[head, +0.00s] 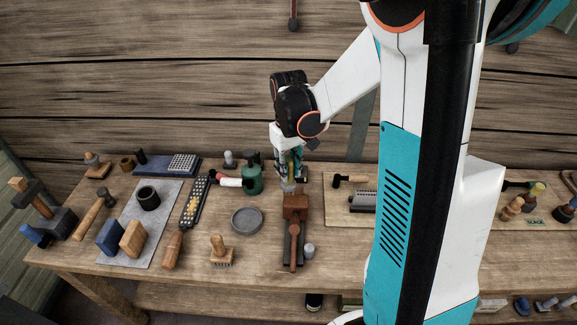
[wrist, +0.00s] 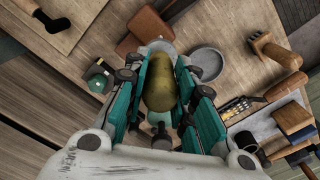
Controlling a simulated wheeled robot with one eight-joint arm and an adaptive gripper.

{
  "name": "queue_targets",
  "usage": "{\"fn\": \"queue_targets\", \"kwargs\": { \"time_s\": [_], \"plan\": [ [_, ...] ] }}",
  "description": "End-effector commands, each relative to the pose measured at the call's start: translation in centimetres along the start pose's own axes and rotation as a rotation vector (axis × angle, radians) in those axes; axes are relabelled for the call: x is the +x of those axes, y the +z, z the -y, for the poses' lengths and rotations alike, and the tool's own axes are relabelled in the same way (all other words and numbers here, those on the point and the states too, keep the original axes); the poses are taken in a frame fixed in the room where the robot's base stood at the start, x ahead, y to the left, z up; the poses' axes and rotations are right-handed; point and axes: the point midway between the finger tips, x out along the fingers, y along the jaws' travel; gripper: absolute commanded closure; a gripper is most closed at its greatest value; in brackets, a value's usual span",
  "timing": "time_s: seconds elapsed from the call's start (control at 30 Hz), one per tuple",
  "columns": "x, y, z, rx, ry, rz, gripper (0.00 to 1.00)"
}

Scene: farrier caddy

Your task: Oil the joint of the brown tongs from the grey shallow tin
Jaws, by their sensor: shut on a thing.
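My gripper (head: 290,172) is shut on an olive-gold, rounded object (wrist: 160,85), which also shows between the fingers in the head view (head: 291,163). A pale grey end shows below it; I cannot tell whether it belongs to the held object. The gripper is above the table, just behind the brown tongs (head: 294,228), which lie pointing toward the front edge; their joint is not clear. Part of a brown shape, likely the tongs, shows in the wrist view (wrist: 143,25). The grey shallow tin (head: 247,220) sits left of the tongs and also shows in the wrist view (wrist: 207,63).
A green bottle (head: 252,180) stands close left of my gripper. A wooden brush (head: 221,250) and a long rasp (head: 189,217) lie to the left. A small grey cylinder (head: 309,250) stands right of the tongs. A board with tools (head: 340,207) lies further right.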

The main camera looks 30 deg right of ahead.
Motion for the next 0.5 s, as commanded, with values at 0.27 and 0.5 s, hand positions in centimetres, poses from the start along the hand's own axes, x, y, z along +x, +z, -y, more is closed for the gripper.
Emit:
{"fn": "queue_targets", "kwargs": {
  "time_s": [0.27, 0.5],
  "plan": [
    [3.1, 0.0, 0.0, 0.0, 0.0, 0.0, 1.0],
    [3.1, 0.0, 0.0, 0.0, 0.0, 0.0, 1.0]
  ]
}}
